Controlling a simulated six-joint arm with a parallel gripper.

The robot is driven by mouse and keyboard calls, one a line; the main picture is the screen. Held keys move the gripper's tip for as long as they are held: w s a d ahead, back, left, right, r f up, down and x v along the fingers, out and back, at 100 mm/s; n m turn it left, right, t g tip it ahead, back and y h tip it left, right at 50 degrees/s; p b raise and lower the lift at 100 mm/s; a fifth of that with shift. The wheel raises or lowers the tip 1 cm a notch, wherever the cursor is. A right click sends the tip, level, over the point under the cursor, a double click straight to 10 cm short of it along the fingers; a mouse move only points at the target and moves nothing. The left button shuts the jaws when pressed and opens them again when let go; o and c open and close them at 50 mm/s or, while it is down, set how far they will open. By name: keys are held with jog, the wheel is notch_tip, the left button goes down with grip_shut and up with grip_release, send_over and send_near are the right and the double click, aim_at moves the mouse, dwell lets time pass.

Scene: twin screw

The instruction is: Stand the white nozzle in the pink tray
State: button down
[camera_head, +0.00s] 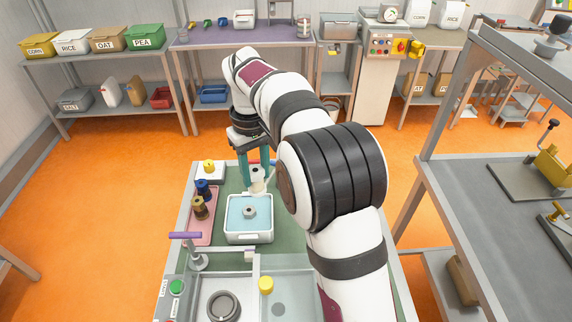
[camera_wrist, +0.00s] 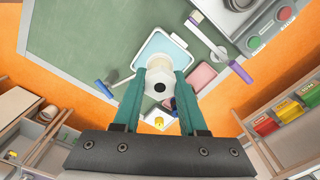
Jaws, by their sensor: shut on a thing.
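My gripper (camera_head: 257,168) has its teal fingers shut on the white nozzle (camera_head: 257,174), held above the green bench top just behind the white tub. In the wrist view my gripper (camera_wrist: 160,82) grips the nozzle (camera_wrist: 158,93) between both fingertips, its dark round bore facing the camera. The pink tray (camera_head: 201,236) lies on the bench left of the tub, with a dark blue nozzle (camera_head: 203,187) and a brown nozzle (camera_head: 200,208) standing in it. The tray also shows in the wrist view (camera_wrist: 203,76), partly hidden by the finger at the right.
The white tub (camera_head: 249,238) with a light blue inside holds a grey ring-like piece (camera_head: 249,212). A white block with a yellow knob (camera_head: 209,166) sits behind the tray. The tray's near part is bare.

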jog(key=shift+w+a+f+n, duration=0.1)
jog(key=shift+a+f+n, duration=0.95)
jog(key=shift+a+f, duration=1.8)
jog(key=shift+w+a+f+n, duration=0.1)
jog(key=shift+a+f+n, duration=1)
jog(key=shift+a+f, duration=1.7)
jog(key=shift+w+a+f+n, duration=0.1)
jog(key=shift+a+f+n, duration=0.95)
jog(key=shift+a+f, duration=1.8)
jog(key=shift+a+f, duration=0.1)
jog(key=shift+a, duration=0.15)
jog(key=shift+f, duration=0.5)
grip_release()
